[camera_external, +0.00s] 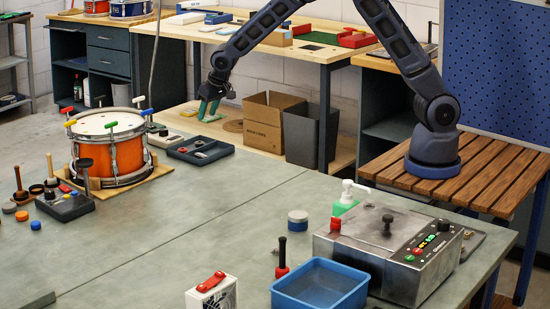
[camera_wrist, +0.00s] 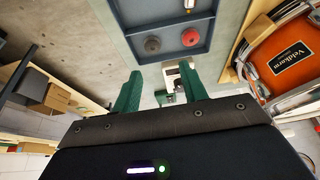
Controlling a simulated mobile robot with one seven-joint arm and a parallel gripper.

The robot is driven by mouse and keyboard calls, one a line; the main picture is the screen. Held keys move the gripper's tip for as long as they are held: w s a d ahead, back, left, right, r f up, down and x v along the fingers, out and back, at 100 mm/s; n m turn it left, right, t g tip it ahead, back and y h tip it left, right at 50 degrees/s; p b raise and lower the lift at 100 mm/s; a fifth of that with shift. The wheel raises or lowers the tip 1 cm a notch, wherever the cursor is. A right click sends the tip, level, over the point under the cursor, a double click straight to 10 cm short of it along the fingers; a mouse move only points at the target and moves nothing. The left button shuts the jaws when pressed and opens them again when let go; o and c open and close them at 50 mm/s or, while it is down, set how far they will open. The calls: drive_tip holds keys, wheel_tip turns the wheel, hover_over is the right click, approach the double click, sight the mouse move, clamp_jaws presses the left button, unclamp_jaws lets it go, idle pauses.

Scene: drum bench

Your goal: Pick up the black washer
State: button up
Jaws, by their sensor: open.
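A dark grey-black round piece (camera_wrist: 152,45), which looks like the black washer, lies in a compartment of the grey tray (camera_wrist: 166,15) in the wrist view. A red round piece (camera_wrist: 190,37) lies to its right in the same tray.
An orange drum (camera_external: 120,155) stands left of the tray and shows at the right of the wrist view (camera_wrist: 290,65). A small light block (camera_wrist: 180,78) shows between the fingers. A cardboard box (camera_external: 272,122) is beyond the bench. The middle bench top is clear.

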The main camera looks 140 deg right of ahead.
drive_tip(key=s+d+f, duration=0.2)
hover_over(200, 142)
drive_tip(key=a, duration=0.2)
wheel_tip(200, 142, down, 4)
drive_tip(key=shift+w+f, duration=0.15)
drive_tip(key=shift+f, duration=0.1)
drive_tip(key=shift+a+x, duration=0.15)
drive_tip(key=shift+x, duration=1.2)
drive_tip(key=shift+a+x, duration=0.15)
drive_tip(key=shift+x, duration=1.15)
drive_tip(key=shift+f, duration=0.15)
drive_tip(key=c, duration=0.7)
